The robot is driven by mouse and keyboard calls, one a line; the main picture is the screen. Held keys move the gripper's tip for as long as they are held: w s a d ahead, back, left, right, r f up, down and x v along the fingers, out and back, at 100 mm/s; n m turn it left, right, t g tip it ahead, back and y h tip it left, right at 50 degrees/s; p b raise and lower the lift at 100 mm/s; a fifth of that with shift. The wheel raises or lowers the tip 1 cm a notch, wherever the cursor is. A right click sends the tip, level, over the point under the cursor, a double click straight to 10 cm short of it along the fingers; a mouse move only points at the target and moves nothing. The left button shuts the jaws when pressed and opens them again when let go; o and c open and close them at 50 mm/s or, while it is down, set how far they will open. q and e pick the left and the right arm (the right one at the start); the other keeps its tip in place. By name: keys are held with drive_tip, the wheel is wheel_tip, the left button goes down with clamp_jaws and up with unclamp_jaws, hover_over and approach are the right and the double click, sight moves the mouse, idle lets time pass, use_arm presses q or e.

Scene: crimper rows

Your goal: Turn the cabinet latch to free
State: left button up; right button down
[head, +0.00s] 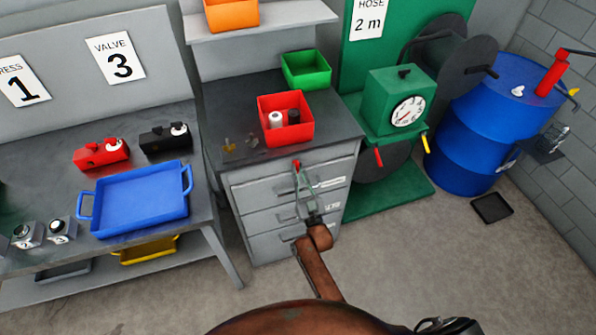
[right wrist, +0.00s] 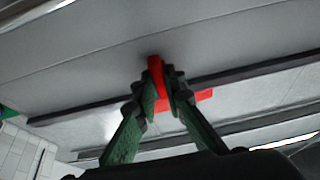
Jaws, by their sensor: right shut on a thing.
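The cabinet (head: 265,215) is grey with several drawers and stands in the middle of the head view. Its red latch (head: 297,163) is on the front near the top edge. In the right wrist view the latch (right wrist: 156,66) shows as an upright red piece, with more red (right wrist: 200,97) to the right behind the fingers. My right gripper (head: 299,172) is at the latch, with its green fingers (right wrist: 158,85) closed around the red piece. The fingers hide part of the latch. My left gripper is not in view.
A red bin (head: 286,133) with small bottles and a green bin (head: 306,70) stand on the cabinet top. A bench with a blue tray (head: 140,203) is at left. A green hose stand (head: 398,95) and blue drum (head: 480,130) are at right. The floor in front is clear.

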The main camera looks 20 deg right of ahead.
drive_tip(key=shift+f, duration=0.15)
drive_tip(key=c, duration=2)
unclamp_jaws()
drive_tip(key=shift+v, duration=3.75)
